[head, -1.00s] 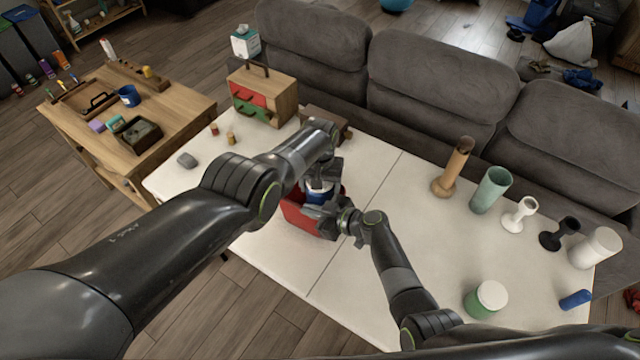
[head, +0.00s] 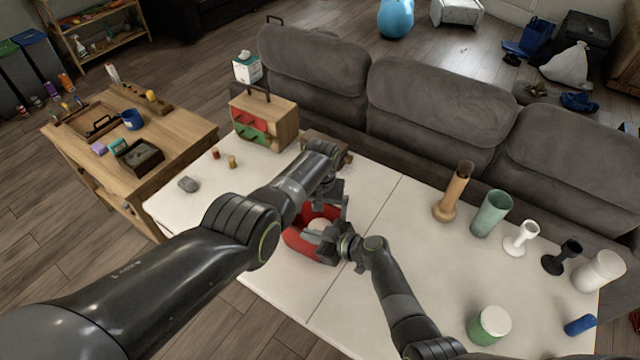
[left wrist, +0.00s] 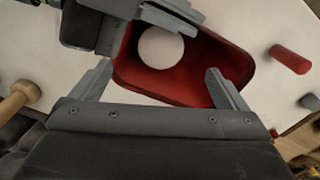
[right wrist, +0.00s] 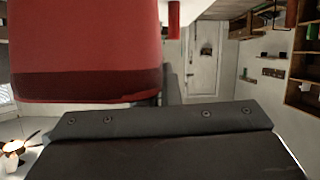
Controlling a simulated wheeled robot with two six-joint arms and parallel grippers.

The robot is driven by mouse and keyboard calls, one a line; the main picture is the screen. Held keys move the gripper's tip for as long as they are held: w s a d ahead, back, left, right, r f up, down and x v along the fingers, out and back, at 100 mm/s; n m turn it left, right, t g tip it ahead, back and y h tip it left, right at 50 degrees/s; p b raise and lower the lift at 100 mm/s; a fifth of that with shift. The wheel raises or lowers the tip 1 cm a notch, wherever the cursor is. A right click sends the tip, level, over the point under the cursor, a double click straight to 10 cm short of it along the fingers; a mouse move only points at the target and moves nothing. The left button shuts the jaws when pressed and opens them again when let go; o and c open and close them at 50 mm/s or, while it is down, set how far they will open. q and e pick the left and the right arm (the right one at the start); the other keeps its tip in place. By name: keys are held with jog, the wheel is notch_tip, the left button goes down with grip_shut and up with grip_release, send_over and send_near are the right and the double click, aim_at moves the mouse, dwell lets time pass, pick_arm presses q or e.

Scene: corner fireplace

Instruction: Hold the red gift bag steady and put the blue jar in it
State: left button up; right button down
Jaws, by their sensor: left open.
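The red gift bag (head: 299,243) stands open on the white table. In the left wrist view I look down into the bag (left wrist: 207,66). The blue jar's round white lid (head: 319,224) shows inside it, and also in the left wrist view (left wrist: 161,48); its blue body is hidden. My left gripper (head: 332,200) is open and empty above the bag, its fingers apart in the left wrist view (left wrist: 163,86). My right gripper (head: 341,243) is shut on the bag's near right wall. The bag (right wrist: 85,50) hides those fingertips in the right wrist view.
A wooden box with red and green drawers (head: 264,119) stands at the table's back left. Several vases and holders, a green jar (head: 489,325) and a blue cylinder (head: 580,325) stand or lie at the right. A grey sofa (head: 440,95) lines the back edge.

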pick_arm(q)
notch_tip(320, 180, up, 11)
dwell(0.7)
jog(key=shift+a, duration=0.1)
pick_arm(e)
jog(key=c, duration=2.1)
grip_release()
jog(key=o, duration=0.5)
jog(key=shift+o, duration=0.2)
jog(key=o, duration=0.5)
jog(key=shift+o, duration=0.2)
jog(key=v, duration=1.2)
